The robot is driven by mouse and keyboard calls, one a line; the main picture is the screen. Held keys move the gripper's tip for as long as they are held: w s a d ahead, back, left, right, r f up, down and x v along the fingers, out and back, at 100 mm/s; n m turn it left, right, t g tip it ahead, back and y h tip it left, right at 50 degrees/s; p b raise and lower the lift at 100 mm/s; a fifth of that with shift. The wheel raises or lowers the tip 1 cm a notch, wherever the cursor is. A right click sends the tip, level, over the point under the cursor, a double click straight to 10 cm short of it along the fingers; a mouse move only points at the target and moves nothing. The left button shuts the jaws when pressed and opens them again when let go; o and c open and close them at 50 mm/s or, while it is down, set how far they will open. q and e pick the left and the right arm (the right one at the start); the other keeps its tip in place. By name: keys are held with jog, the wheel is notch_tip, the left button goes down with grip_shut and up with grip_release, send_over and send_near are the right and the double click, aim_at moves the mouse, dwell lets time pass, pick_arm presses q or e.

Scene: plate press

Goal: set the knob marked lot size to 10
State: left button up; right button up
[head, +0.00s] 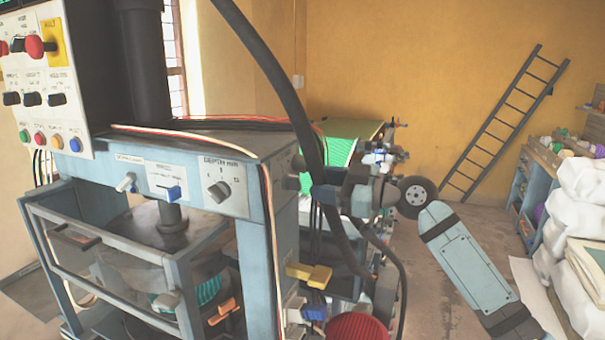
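I cannot read a lot size label on any knob in view. A dark knob (298,162) sits on the press's right side face, seen nearly edge-on; any marking by it is hidden by the angle. My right gripper (306,189) is beside that side face, just below and right of this knob. Its fingers are small and partly behind the black hose, so whether they touch anything or are open is unclear. On the front face, a round knob (218,190) under a "DEPTH MM" label is in plain view. My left gripper is not in view.
A thick black hose (292,95) hangs in front of my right gripper. The press front has a blue-handled switch (173,192) and a white lever (126,182). A control panel (45,90) with red knobs and buttons is at the upper left. A yellow handle (308,274) juts out below.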

aim_at(299, 180)
jog(key=shift+p+x, duration=0.45)
jog(key=shift+x, duration=1.95)
grip_shut()
